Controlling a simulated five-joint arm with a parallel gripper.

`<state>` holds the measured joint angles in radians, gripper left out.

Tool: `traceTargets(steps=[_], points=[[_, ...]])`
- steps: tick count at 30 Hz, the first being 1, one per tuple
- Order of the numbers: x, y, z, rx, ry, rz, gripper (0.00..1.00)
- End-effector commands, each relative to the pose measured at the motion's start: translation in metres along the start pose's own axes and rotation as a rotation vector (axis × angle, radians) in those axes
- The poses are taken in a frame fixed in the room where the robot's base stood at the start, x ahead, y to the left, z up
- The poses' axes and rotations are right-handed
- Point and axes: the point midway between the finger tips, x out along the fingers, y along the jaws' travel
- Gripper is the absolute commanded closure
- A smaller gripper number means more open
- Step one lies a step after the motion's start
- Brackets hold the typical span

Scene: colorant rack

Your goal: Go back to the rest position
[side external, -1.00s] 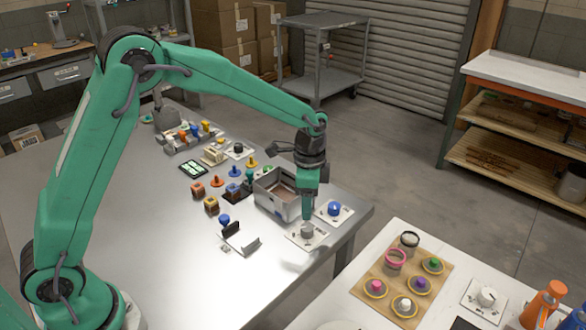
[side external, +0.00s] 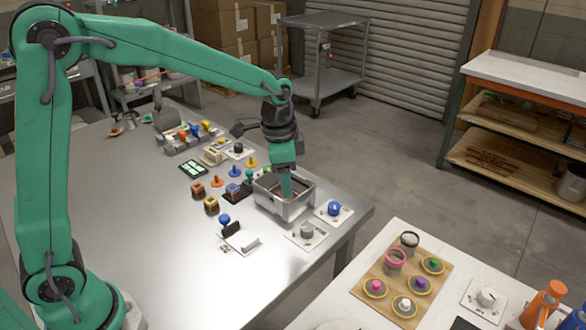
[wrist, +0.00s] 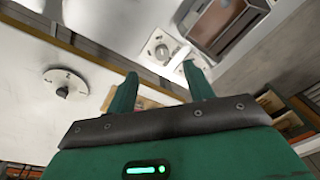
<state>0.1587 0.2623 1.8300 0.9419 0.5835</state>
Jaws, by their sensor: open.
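My gripper (side external: 286,190) points down in the side view, with its fingertips in front of the metal box (side external: 300,206) on the steel table (side external: 150,240). In the wrist view its two green fingers (wrist: 160,88) are spread apart with nothing between them. A grey knob on a white plate (side external: 306,234) sits on the table to the right of and below the gripper, apart from it. A blue knob on a white plate (side external: 334,210) sits by the table's right edge. Whether the fingertips are over or beside the box is hard to tell.
Colored knobs and small blocks (side external: 212,205) stand left of the box. A rack of colorants (side external: 190,136) is at the back of the table. A white table with a wooden board (side external: 375,270) is at the lower right. The table's front left is clear.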

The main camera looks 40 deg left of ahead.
Motion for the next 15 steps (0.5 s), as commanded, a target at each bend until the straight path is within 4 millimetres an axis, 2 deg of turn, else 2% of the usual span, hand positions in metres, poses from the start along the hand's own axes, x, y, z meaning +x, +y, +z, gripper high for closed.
traceTargets(steps=[1,6,15], points=[[-0.011,0.001,0.008,-0.027,0.015,-0.011,0.48],[-0.040,0.008,0.033,-0.121,0.056,-0.038,0.48],[-0.078,0.025,0.079,-0.285,0.131,-0.079,0.48]])
